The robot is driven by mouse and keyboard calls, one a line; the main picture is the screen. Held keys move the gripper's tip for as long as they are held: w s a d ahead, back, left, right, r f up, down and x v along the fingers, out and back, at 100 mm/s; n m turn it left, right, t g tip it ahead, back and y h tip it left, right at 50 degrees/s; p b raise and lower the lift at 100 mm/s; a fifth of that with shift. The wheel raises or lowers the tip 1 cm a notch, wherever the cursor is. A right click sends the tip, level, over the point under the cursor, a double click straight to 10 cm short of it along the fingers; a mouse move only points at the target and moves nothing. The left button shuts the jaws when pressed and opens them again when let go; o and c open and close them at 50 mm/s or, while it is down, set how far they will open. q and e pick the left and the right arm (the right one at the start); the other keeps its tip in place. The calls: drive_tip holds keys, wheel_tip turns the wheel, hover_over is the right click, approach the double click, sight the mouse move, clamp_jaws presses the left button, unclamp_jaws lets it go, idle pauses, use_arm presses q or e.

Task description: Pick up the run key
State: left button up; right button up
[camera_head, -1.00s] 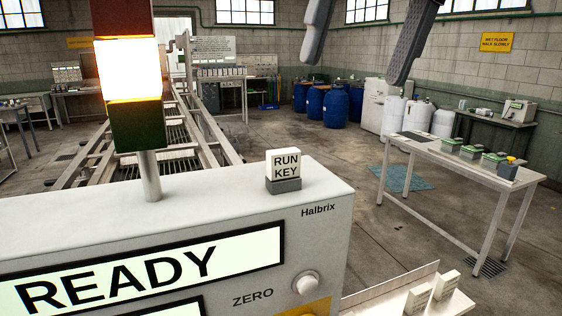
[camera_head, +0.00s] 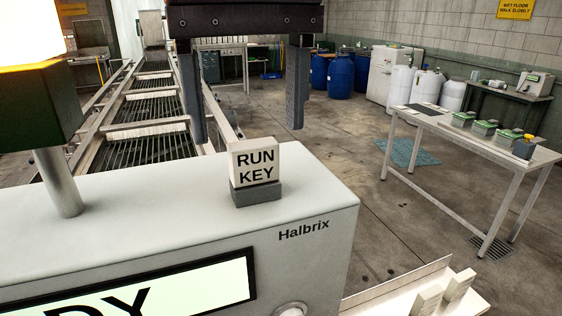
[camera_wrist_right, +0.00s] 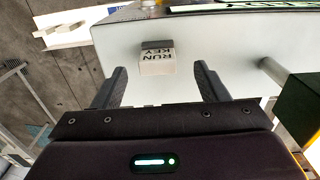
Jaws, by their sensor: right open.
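The run key (camera_head: 256,161) is a white block lettered "RUN KEY". It sits upright in a grey holder (camera_head: 257,193) on top of the pale Halbrix control box (camera_head: 150,215). My right gripper (camera_head: 246,135) is open, its two dark fingers pointing down behind and above the key in the head view, one to each side. In the right wrist view the key (camera_wrist_right: 157,64) lies between and beyond the open fingertips (camera_wrist_right: 160,72), with no finger seen touching it. My left gripper is not in view.
A stack light post (camera_head: 58,182) stands on the box left of the key. A low ledge (camera_head: 400,290) with white blocks (camera_head: 459,284) is at the box's right. A table (camera_head: 425,115) stands further right. Open floor lies between.

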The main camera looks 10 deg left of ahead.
sight(253, 143)
drive_tip(key=shift+s+f, duration=0.15)
drive_tip(key=shift+f, duration=0.8)
drive_tip(key=shift+w+f+b, duration=0.25)
drive_tip(key=shift+f+b, duration=0.05)
drive_tip(key=shift+f, duration=0.35)
drive_tip(key=shift+w+f+b, duration=0.2)
drive_tip(key=shift+f+b, duration=0.05)
drive_tip(key=shift+f, duration=0.35)
drive_tip(key=shift+w+f, duration=0.1)
drive_tip(key=shift+f, duration=0.05)
drive_tip(key=shift+c, duration=0.2)
drive_tip(key=shift+s, duration=0.2)
drive_tip(key=shift+c, duration=1.3)
drive_tip(key=shift+w, duration=0.1)
drive_tip(key=c, duration=0.5)
drive_tip(key=shift+c, duration=1.3)
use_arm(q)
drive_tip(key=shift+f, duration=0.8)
